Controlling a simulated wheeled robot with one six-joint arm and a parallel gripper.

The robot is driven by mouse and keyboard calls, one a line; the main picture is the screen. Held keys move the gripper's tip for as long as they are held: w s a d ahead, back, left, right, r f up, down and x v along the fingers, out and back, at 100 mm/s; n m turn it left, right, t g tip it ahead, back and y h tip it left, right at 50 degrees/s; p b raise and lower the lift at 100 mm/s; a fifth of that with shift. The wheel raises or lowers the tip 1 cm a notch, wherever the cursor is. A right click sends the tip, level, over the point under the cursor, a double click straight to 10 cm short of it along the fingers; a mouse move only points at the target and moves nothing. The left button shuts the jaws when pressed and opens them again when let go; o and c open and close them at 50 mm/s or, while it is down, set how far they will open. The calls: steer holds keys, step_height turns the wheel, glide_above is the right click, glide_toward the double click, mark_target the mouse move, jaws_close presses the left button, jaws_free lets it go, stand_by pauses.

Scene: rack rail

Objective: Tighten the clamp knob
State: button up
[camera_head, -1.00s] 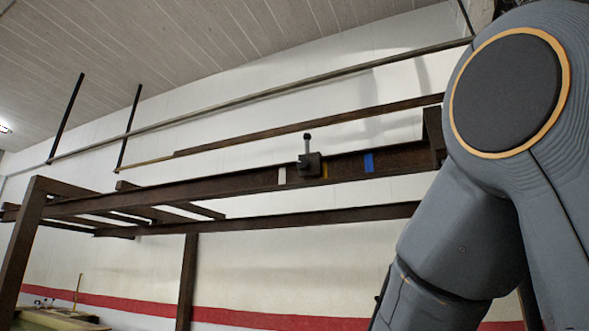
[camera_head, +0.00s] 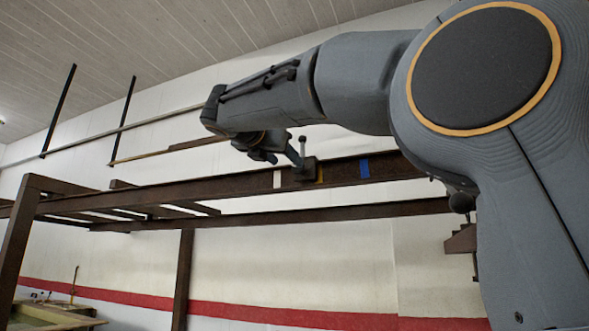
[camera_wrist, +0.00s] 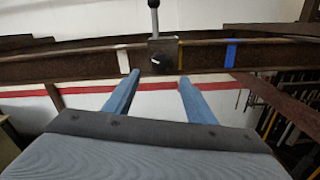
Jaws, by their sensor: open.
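My gripper (camera_head: 275,152) is at the left of the clamp in the head view. In the wrist view my gripper (camera_wrist: 158,78) is open, its two blue fingers apart and pointing at the rail below the knob. Nothing is between the fingers. Whether the fingertips touch anything cannot be told.
The rail carries a white mark (camera_wrist: 123,60), a yellow mark beside the clamp and a blue mark (camera_wrist: 231,53) to the right. A lower beam (camera_head: 270,214) and an upright post (camera_head: 184,278) belong to the rack. Dark rods hang at the upper left.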

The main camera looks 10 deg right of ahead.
mark_target(297, 168)
steer(key=shift+p+x, duration=1)
steer(key=shift+x, duration=2.85)
steer(key=shift+r, duration=0.15)
steer(key=c, duration=1)
steer(key=shift+c, duration=0.2)
